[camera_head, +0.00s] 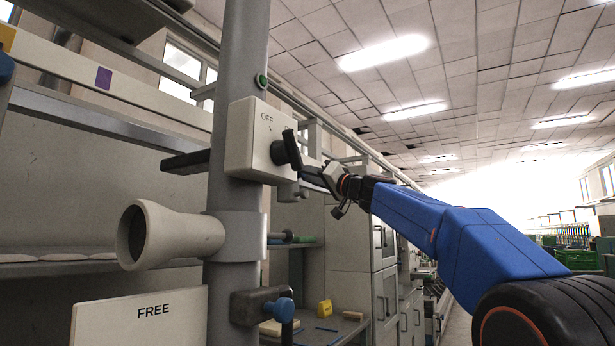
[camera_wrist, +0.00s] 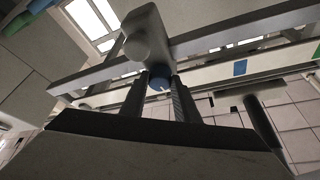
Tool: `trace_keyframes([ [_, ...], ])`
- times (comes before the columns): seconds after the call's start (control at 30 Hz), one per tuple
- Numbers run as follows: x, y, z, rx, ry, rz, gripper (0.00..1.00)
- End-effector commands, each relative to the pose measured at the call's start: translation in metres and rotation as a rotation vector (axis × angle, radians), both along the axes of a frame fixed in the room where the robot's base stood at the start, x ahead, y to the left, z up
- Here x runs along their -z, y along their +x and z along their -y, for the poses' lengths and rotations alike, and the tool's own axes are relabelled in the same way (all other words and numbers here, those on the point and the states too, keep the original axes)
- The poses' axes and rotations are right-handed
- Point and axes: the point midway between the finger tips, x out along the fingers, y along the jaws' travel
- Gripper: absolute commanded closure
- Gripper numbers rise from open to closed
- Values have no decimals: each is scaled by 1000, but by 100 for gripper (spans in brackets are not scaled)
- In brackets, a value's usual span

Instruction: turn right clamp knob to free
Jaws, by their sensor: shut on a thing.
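In the wrist view, a small blue knob (camera_wrist: 158,84) with a pale mark sits on a rounded grey clamp body (camera_wrist: 146,40). The two dark fingers of my gripper (camera_wrist: 159,90) stand on either side of the knob and are shut on it. In the head view, my gripper (camera_head: 310,172) reaches in from the right, just right of the box marked OFF (camera_head: 250,138). The held knob cannot be made out there. A placard reading FREE (camera_head: 140,318) stands at the lower left.
A grey post (camera_head: 236,75) rises beside the box, which bears a black switch (camera_head: 279,152). A wide-mouthed grey tube (camera_head: 170,237) juts left from the post. A lower clamp (camera_head: 246,306) carries another blue knob (camera_head: 284,309). Cabinets (camera_head: 350,245) stand behind.

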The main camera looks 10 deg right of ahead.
Motion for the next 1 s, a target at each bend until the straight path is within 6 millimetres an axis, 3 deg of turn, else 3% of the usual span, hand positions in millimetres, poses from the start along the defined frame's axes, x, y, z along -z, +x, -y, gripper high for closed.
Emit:
trace_keyframes([
  [1.0,-7,-4,-4,1,474,-474,94],
])
